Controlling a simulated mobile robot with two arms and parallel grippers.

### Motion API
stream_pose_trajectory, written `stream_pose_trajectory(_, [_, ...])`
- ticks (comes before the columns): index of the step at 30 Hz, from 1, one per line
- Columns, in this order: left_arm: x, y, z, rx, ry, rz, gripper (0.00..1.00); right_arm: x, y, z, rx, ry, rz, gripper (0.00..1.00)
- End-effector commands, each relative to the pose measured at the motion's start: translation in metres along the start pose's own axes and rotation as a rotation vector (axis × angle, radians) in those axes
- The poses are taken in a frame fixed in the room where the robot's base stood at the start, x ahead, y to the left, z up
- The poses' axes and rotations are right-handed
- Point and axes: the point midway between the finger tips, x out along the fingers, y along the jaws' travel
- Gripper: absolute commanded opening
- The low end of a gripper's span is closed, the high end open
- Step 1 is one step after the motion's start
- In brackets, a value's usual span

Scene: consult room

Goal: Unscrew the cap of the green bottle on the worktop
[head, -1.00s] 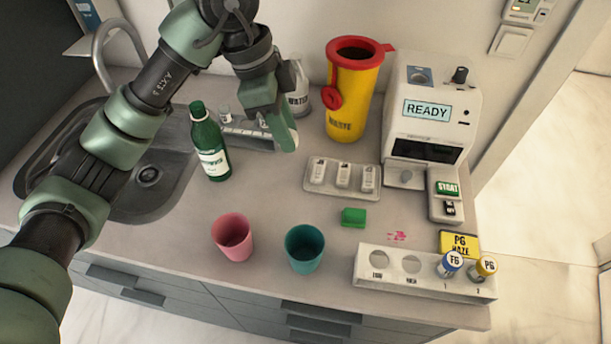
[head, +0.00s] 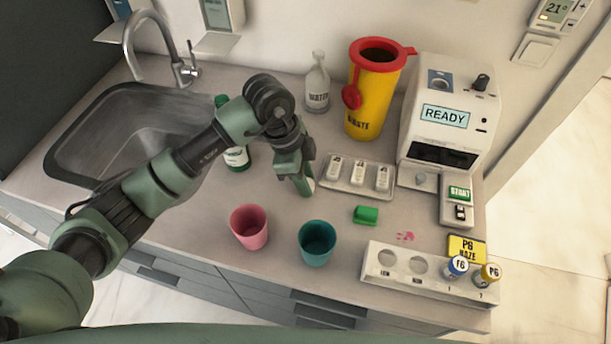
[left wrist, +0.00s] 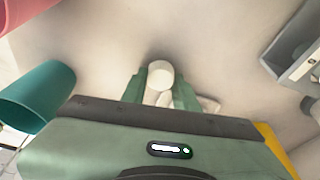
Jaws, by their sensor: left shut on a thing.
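The green bottle (head: 238,158) with a white label stands upright on the worktop (head: 190,235), beside the sink. My left forearm hides its middle, and only a bit of its top and its lower part show. I cannot make out its cap. My left gripper (head: 305,190) is to the right of the bottle, apart from it, behind the teal cup. In the left wrist view my left gripper (left wrist: 160,88) is shut on a small white round-ended thing (left wrist: 160,74). My right gripper is not in view.
A pink cup (head: 249,228) and a teal cup (head: 317,244) stand in front. A green block (head: 365,215), cassette tray (head: 345,185), tube rack (head: 400,278), analyzer (head: 430,110), yellow bin (head: 370,110) and water bottle (head: 317,85) are to the right. The sink (head: 75,160) is left.

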Motion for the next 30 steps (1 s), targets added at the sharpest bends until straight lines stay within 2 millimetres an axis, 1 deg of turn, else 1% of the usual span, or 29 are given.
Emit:
stream_pose_trajectory(8, [0.002, 0.0, 0.001, 0.0, 0.0, 0.0, 0.0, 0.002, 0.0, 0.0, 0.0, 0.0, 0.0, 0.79])
stream_pose_trajectory(9, [0.003, 0.0, 0.001, 0.0, 0.0, 0.0, 0.32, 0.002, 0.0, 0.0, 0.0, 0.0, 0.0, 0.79])
stream_pose_trajectory(11, [0.002, 0.0, 0.001, 0.0, 0.0, 0.0, 0.49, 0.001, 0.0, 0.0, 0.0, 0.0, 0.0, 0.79])
stream_pose_trajectory(12, [0.002, 0.0, 0.001, 0.0, 0.0, 0.0, 0.51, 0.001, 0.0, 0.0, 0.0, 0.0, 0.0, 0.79])
stream_pose_trajectory(20, [0.002, 0.0, 0.0, 0.0, 0.0, 0.0, 0.51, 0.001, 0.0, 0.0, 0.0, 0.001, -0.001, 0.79])
stream_pose_trajectory(23, [-0.003, -0.001, -0.001, 0.001, 0.001, -0.002, 0.51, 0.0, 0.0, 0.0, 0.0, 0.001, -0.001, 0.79])
stream_pose_trajectory(26, [-0.013, -0.001, 0.0, 0.001, 0.002, -0.003, 0.51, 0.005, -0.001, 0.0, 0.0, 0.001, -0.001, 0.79])
stream_pose_trajectory(29, [-0.032, -0.002, 0.0, 0.002, 0.002, -0.005, 0.51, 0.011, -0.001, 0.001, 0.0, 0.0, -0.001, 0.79])
stream_pose_trajectory(30, [-0.041, -0.002, 0.0, 0.003, 0.002, -0.007, 0.51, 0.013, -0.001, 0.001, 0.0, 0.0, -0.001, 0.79])
